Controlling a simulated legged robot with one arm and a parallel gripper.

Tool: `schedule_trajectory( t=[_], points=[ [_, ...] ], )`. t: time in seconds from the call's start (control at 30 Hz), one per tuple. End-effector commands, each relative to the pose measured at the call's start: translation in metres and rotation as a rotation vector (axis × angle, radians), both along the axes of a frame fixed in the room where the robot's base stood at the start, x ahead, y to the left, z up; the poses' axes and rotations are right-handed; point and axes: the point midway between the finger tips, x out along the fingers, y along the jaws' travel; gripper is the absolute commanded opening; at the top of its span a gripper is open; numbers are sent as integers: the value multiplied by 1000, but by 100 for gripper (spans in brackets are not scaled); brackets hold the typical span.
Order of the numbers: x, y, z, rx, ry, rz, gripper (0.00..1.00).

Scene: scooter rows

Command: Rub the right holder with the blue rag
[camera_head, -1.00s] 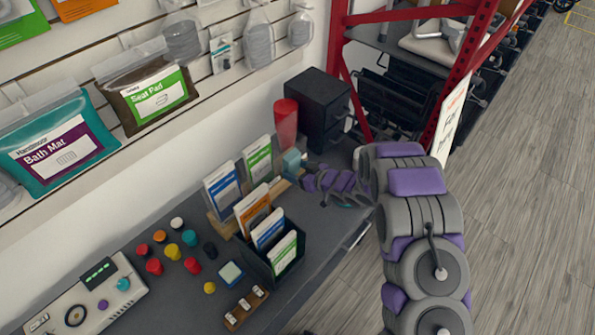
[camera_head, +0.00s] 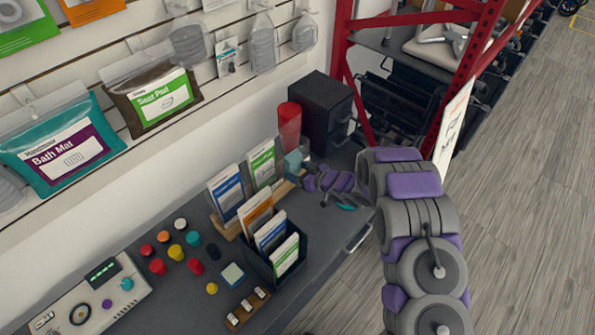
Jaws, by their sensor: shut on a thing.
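The blue rag (camera_head: 293,164) is a small pale teal-blue piece at the tip of my gripper (camera_head: 306,177). My gripper is shut on it; its fingertips are small and partly hidden. The rag is at the right end of a wooden holder (camera_head: 229,232), beside its green-and-white leaflet (camera_head: 262,163); I cannot tell if they touch. This holder also has a blue-and-white leaflet (camera_head: 226,194). A dark holder (camera_head: 262,265) stands in front of it, slightly to the right, with upright orange, blue and green leaflets.
A red cup (camera_head: 289,125) and a black drawer box (camera_head: 325,112) stand behind my gripper. A red rack (camera_head: 462,75) rises at the right.

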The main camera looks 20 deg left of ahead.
Motion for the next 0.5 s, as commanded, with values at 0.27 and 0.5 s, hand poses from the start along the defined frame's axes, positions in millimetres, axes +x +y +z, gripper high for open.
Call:
schedule_trajectory(
  t=[0.27,0.5],
  points=[
    [21,-10,4,0,-2,-2,44],
    [32,-15,2,1,-1,-1,44]
  ],
)
